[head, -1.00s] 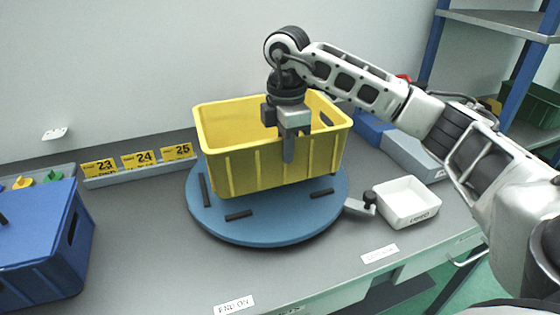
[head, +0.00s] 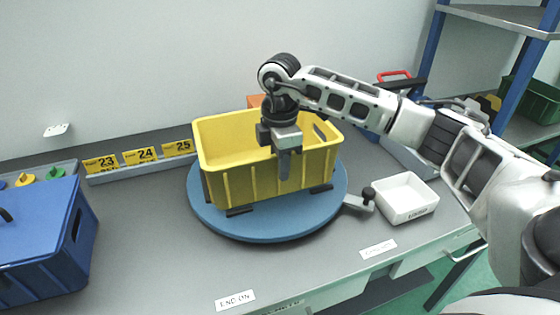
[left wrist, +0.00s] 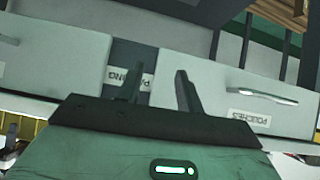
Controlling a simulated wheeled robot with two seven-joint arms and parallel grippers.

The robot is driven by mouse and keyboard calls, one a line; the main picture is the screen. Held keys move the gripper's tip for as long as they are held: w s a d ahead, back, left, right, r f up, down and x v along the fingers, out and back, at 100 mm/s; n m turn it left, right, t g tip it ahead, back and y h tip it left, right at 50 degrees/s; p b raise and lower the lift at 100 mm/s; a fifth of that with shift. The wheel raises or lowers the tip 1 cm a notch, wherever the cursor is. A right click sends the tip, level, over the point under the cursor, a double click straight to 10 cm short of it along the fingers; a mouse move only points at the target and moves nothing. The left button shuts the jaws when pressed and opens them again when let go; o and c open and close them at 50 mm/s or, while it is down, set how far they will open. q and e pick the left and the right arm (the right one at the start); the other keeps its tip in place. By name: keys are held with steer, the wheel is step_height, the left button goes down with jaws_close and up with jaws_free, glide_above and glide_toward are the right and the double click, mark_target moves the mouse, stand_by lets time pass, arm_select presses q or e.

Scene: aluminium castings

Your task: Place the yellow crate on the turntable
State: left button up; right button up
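The yellow crate (head: 240,180) is over the blue round turntable (head: 270,227) in the head view, upright, its base at the level of the dark strips on the disc. It looks to be resting there. My right gripper (head: 284,165) points down at the crate's near long wall, one finger outside it and the other side hidden behind the rim; it appears shut on that wall. My left gripper (left wrist: 160,88) shows only in the left wrist view, its two fingers apart with nothing between them, facing drawer fronts.
A blue box (head: 40,245) stands at the left. A white tray (head: 405,198) and a small metal lever (head: 358,202) are right of the turntable. Number cards (head: 140,155) line the back left.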

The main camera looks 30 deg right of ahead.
arm_select(q)
steer(key=shift+r, duration=0.1)
arm_select(e)
step_height(320, 180, up, 11)
steer(key=shift+r+b, duration=0.1)
steer(key=shift+b, duration=0.4)
steer(key=shift+r, duration=0.6)
arm_select(q)
steer(key=shift+d, duration=0.25)
steer(key=shift+a+f, duration=0.1)
steer(key=shift+f, duration=0.1)
arm_select(e)
steer(key=shift+f, duration=0.1)
